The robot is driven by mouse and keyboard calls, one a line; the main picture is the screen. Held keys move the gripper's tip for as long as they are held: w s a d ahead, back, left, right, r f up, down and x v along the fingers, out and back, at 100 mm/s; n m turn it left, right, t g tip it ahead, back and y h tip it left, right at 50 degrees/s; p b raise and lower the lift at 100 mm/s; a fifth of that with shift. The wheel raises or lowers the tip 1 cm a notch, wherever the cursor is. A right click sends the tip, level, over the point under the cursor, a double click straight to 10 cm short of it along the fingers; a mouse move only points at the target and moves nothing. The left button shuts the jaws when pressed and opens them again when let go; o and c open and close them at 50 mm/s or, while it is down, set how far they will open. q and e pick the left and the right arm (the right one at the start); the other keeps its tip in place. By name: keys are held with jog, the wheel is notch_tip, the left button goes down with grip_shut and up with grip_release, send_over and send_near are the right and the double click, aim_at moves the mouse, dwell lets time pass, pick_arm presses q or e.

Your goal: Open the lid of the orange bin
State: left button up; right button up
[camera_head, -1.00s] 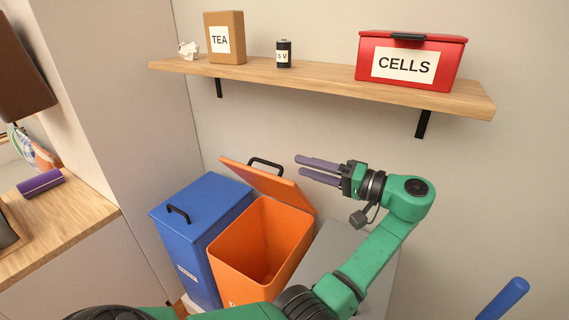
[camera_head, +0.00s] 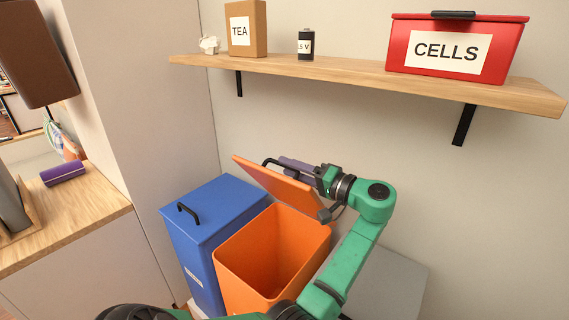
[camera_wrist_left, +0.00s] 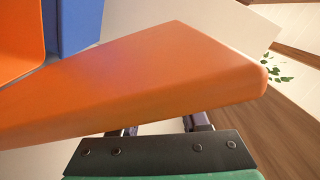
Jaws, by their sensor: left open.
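The orange bin (camera_head: 228,274) stands open in the head view, its inside visible and looking empty. Its orange lid (camera_head: 275,185) is tilted up, with a black handle (camera_head: 271,162) on its far face. My left gripper (camera_head: 292,164), with purple fingers, is open at the far side of the raised lid, close to the handle. The lid (camera_wrist_left: 150,80) crosses the left wrist view and hides the fingertips, so I cannot tell whether they touch it. My right gripper is out of view.
A blue bin (camera_head: 207,225) with a closed lid stands just left of the orange one. A wooden shelf (camera_head: 350,75) above holds a red CELLS box (camera_head: 415,65), a TEA box (camera_head: 259,30) and a battery (camera_head: 306,43). A grey box surface (camera_head: 395,280) lies at right.

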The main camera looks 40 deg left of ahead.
pick_arm(q)
jog(key=shift+s+a, duration=0.2)
jog(key=shift+a, duration=1)
grip_shut()
dwell(0.5)
